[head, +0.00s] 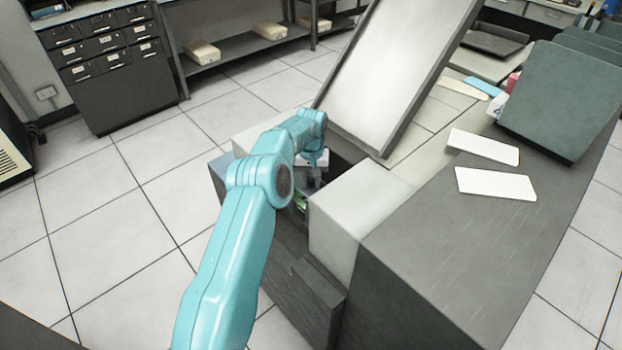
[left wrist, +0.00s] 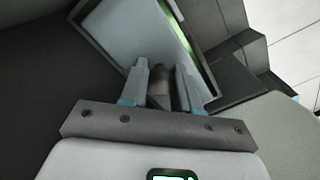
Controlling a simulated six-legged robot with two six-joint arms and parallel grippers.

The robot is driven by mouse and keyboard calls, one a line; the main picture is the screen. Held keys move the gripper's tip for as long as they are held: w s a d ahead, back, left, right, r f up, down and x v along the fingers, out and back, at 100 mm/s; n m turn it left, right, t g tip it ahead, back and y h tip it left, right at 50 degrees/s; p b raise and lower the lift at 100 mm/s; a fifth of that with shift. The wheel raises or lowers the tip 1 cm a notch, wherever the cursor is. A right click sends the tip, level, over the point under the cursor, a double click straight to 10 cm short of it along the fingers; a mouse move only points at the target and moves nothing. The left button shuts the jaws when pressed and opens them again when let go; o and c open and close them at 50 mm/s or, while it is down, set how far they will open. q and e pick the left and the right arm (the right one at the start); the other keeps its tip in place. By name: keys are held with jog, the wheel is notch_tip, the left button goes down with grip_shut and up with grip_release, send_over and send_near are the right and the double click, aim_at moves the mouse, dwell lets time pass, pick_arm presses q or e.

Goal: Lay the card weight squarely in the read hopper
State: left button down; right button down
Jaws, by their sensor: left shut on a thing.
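My left gripper (head: 313,182) reaches down into the read hopper, a dark-walled opening in the machine top; the wrist hides much of it in the head view. In the left wrist view, my left gripper (left wrist: 161,82) is shut on a dark grey knob, which appears to be the handle of the card weight (left wrist: 128,38). The weight looks like a pale flat plate lying within the hopper (left wrist: 101,48) walls. A bright green strip shows along the plate's right side. I cannot tell whether the plate rests flat or touches the walls. My right gripper is not in view.
A large sloped pale panel (head: 391,62) with dark rims rises behind the hopper. A light block (head: 352,205) stands to its right. White cards (head: 495,184) lie on the grey machine top, near a dark green-grey tilted panel (head: 562,98). Open tiled floor lies left.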

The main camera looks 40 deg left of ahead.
aim_at(311, 189)
pick_arm(q)
jog(key=shift+f+b, duration=1.55)
jog(key=shift+f, duration=0.8)
jog(key=c, duration=0.7)
grip_release()
jog(key=shift+c, duration=0.2)
notch_tip(311, 189, up, 9)
jog(key=shift+r, duration=0.2)
notch_tip(311, 189, up, 7)
jog(key=p, duration=0.2)
jog(key=shift+r, duration=0.1)
